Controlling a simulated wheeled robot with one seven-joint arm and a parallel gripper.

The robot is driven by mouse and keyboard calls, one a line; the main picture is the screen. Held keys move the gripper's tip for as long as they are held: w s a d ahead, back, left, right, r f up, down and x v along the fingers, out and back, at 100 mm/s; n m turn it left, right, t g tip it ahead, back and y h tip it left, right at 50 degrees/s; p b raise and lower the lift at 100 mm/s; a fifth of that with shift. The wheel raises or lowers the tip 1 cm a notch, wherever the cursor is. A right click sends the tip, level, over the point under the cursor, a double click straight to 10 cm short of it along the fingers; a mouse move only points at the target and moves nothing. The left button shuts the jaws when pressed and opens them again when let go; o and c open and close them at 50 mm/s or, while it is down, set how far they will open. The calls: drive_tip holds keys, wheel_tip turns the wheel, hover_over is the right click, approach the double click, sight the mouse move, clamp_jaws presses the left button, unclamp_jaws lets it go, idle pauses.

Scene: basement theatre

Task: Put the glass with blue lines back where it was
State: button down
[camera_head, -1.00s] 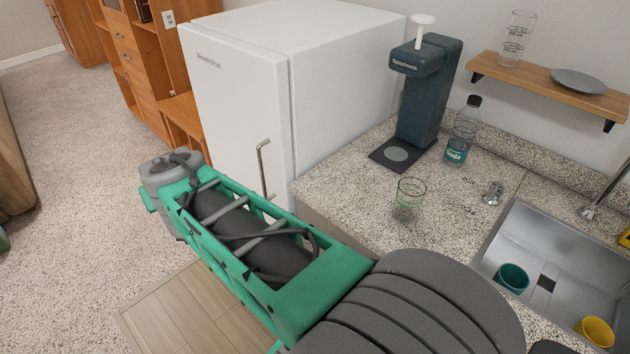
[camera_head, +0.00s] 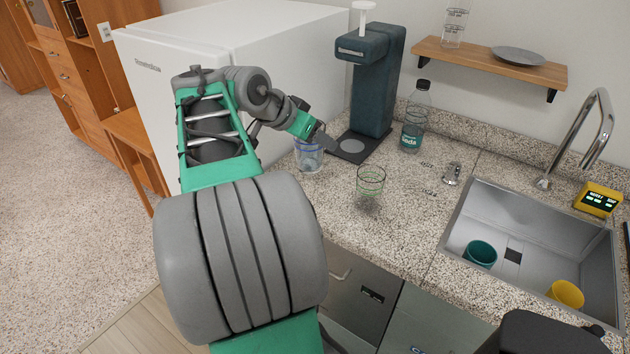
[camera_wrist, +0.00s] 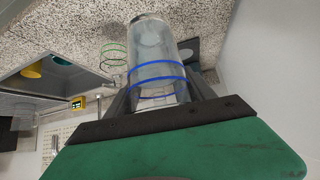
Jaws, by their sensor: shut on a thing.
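The glass with blue lines (camera_head: 308,158) is clear and appears over the counter's left end, beside the white fridge. In the wrist view the same glass (camera_wrist: 152,52) lies between the two dark fingers, with blue rings around it. My gripper (camera_head: 320,138) is shut on it; in the wrist view the fingers of my gripper (camera_wrist: 163,92) flank its sides. I cannot tell whether the glass touches the counter. A similar glass with green lines (camera_head: 370,187) stands on the counter to its right; it also shows in the wrist view (camera_wrist: 113,56).
A dark blue soda machine (camera_head: 374,80) and a soda bottle (camera_head: 416,118) stand behind. A wall shelf (camera_head: 480,63) holds clear glassware (camera_head: 455,25) and a grey plate (camera_head: 518,56). The sink (camera_head: 520,250) holds a teal cup (camera_head: 480,254) and a yellow cup (camera_head: 565,294). The white fridge (camera_head: 165,95) is left.

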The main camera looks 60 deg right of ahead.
drive_tip(key=s+d+m+g, duration=0.2)
drive_tip(key=s+m, duration=0.1)
drive_tip(key=s, duration=0.3)
drive_tip(key=shift+y, duration=0.4)
drive_tip(key=shift+w+d+f+p, duration=0.45)
drive_tip(key=shift+w+d+f, duration=1.15)
drive_tip(key=shift+f, duration=0.65)
drive_tip(key=shift+w+d+f+p, duration=0.45)
drive_tip(key=shift+w+d+f, duration=1.2)
drive_tip(key=shift+f, duration=0.55)
drive_tip(key=shift+w+d+f+p, duration=0.45)
drive_tip(key=shift+w+d+f, duration=1.15)
drive_tip(key=shift+f, duration=0.65)
drive_tip(key=shift+c, duration=1.8)
unclamp_jaws()
